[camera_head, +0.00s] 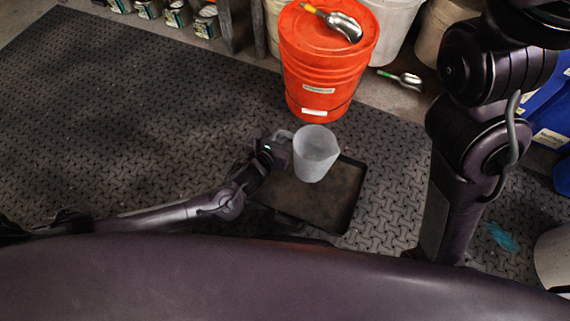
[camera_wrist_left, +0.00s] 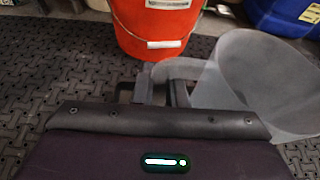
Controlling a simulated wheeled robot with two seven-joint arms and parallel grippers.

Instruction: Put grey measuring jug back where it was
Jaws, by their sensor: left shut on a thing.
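The grey measuring jug (camera_head: 315,154) is translucent and upright over the dark tray in the head view. My left gripper (camera_head: 284,143) is at the jug's left side, shut on its handle. In the left wrist view the jug (camera_wrist_left: 262,85) is on the right, and the left gripper (camera_wrist_left: 160,92) has its fingers at the handle. I cannot tell whether the jug's base touches the tray. My right arm shows at the right of the head view, but its gripper is not in view.
The dark shallow tray (camera_head: 345,205) lies on the patterned mat (camera_head: 130,110). The mat at left is clear.

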